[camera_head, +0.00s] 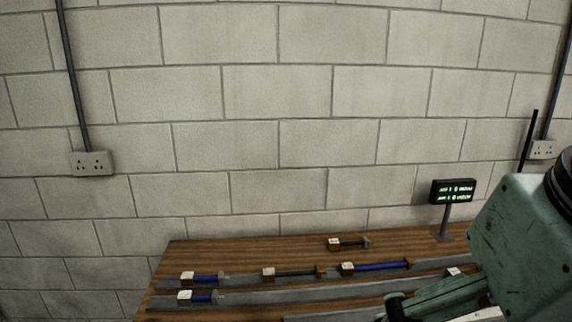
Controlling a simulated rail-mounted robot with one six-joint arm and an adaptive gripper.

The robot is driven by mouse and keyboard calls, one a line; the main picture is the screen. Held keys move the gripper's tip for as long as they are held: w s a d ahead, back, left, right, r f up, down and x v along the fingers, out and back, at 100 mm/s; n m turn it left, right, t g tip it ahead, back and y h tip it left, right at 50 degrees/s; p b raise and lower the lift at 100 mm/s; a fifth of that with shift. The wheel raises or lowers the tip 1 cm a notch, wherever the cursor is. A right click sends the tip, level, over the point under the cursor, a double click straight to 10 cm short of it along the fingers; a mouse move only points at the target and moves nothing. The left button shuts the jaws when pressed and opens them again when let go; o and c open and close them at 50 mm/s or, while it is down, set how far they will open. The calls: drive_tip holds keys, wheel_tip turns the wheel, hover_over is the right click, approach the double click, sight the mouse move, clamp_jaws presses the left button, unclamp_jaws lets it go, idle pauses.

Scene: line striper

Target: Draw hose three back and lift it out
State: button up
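Several short hose-like pieces, each with a pale block at its left end, lie on the wooden bench (230,250). A long blue one (385,266) is right of centre, and a dark one (297,272) is left of it. Two short blue ones lie at the left, one (206,278) behind the other (202,299). Another dark piece (352,243) lies farther back. The block markings are too small to read, so I cannot tell which is hose three. My green arm crosses the lower right and hides part of the bench.
Long grey rails (260,297) run across the bench. A small display with green text (453,191) stands at the back right; its text is unreadable. A pale block wall is behind, with sockets (92,163) at left. The bench's back left is clear.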

drive_tip(key=shift+s+a+f, duration=0.1)
drive_tip(key=shift+s+f, duration=0.15)
drive_tip(key=shift+s, duration=0.05)
drive_tip(key=shift+c, duration=0.2)
